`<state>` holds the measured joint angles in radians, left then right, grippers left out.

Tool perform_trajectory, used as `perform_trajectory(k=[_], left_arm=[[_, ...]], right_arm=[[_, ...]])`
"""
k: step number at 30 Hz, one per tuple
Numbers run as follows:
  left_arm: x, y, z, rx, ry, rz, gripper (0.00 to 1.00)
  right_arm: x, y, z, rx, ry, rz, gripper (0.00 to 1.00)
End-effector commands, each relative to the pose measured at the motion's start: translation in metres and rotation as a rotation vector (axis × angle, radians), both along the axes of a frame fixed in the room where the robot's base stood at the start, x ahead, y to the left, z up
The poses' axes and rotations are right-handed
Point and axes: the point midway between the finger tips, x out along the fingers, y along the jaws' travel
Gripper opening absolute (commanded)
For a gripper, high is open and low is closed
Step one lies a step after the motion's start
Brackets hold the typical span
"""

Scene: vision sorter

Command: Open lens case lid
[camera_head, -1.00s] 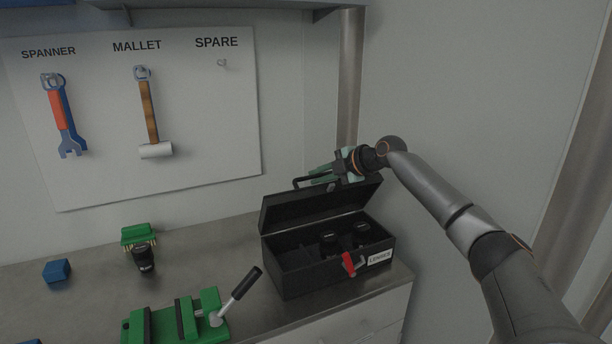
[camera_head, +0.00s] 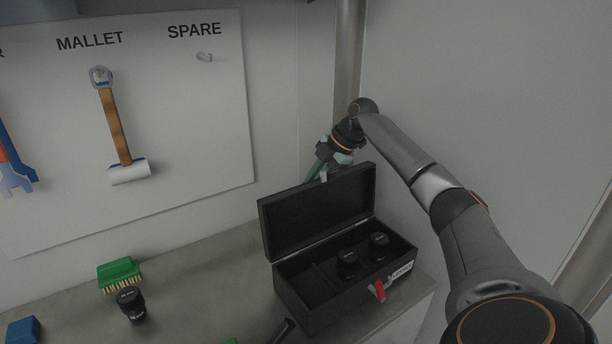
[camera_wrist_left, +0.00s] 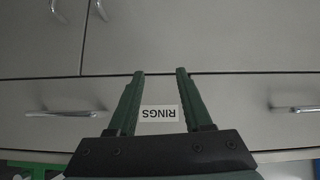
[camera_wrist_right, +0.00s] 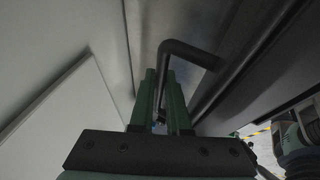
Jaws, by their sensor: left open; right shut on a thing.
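Two black lenses, one lens (camera_head: 347,263) and another lens (camera_head: 379,246), stand inside; the left part looks empty. My right gripper (camera_head: 322,172) is behind the lid's top edge, partly hidden by it. In the right wrist view it is shut on the lid's dark bent handle (camera_wrist_right: 190,50). My left gripper (camera_wrist_left: 160,72) is open and empty before drawer fronts, one labelled RINGS.
A dark lever end (camera_head: 284,330) is near the front. A tool board (camera_head: 200,120) with a mallet hangs behind; a post (camera_head: 347,60) and wall are close to my right arm.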

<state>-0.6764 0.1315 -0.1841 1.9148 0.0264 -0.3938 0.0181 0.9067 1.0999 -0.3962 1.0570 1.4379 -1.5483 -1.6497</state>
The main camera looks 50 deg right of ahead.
Motion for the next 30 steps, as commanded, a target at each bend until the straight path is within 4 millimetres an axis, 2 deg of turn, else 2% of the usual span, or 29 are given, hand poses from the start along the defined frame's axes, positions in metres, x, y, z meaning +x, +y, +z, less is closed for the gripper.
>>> perform_trajectory(k=[17, 18, 24, 26, 30], left_arm=[[-0.0019, -0.0001, 0.0002, 0.000, 0.005, 0.000, 0.50], [-0.0020, -0.0001, 0.0001, 0.000, 0.005, 0.000, 0.50], [-0.0021, -0.0001, 0.0001, 0.000, 0.005, 0.000, 0.50], [-0.0021, 0.0000, 0.0001, 0.000, 0.005, 0.000, 0.50], [-0.0021, 0.0000, 0.0001, 0.000, 0.005, 0.000, 0.50]], right_arm=[[-0.0042, 0.0004, -0.0067, 0.008, 0.045, 0.004, 0.00], [-0.0042, 0.0004, -0.0069, 0.008, 0.045, 0.004, 0.17], [-0.0039, 0.0001, -0.0063, 0.008, 0.042, 0.003, 0.39], [-0.0037, 0.0000, -0.0061, 0.008, 0.041, 0.003, 0.45], [-0.0035, -0.0003, -0.0054, 0.008, 0.039, 0.002, 0.45]])
